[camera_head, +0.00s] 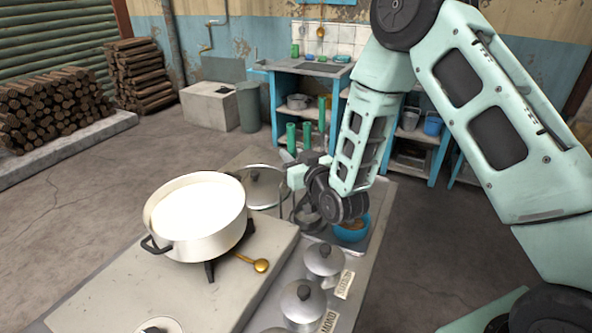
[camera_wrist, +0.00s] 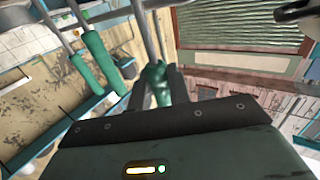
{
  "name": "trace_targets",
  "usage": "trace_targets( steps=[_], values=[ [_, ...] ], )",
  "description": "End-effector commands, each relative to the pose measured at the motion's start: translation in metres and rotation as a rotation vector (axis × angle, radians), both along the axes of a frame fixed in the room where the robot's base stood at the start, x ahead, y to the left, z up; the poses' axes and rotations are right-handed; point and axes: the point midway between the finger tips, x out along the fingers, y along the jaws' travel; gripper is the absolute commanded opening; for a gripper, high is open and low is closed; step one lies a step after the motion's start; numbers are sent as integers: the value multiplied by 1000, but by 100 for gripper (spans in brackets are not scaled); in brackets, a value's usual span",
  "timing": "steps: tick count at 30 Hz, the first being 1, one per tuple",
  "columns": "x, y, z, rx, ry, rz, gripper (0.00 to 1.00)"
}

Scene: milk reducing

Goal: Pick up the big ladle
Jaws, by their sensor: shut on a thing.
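Several green-handled utensils stand upright near my gripper (camera_head: 292,168) in the head view, with two handles (camera_head: 307,135) close together. In the wrist view, my gripper (camera_wrist: 157,90) is shut on one green handle (camera_wrist: 157,78) with a metal shaft. I cannot tell from these views whether this utensil is the big ladle, as its lower end is not clear. Two other green handles (camera_wrist: 97,57) are to the left of the held one, apart from my fingers.
A large white pot (camera_head: 200,245) of milk stands on the stove top, with a golden spoon (camera_head: 258,265) beside it. A pan lid (camera_head: 258,188), lidded canisters (camera_head: 303,300) and a blue bowl (camera_head: 351,234) are close to my arm. Open floor lies left.

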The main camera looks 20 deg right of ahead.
Motion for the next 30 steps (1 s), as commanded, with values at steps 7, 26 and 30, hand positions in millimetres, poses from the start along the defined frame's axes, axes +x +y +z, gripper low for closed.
trace_targets(
  steps=[7, 26, 30],
  values=[
    [0, 0, 21, 1, -5, 0, 0],
    [0, 0, 132, 1, -7, 0, 0],
    [0, 0, 154, 1, -7, -1, 0]
  ],
)
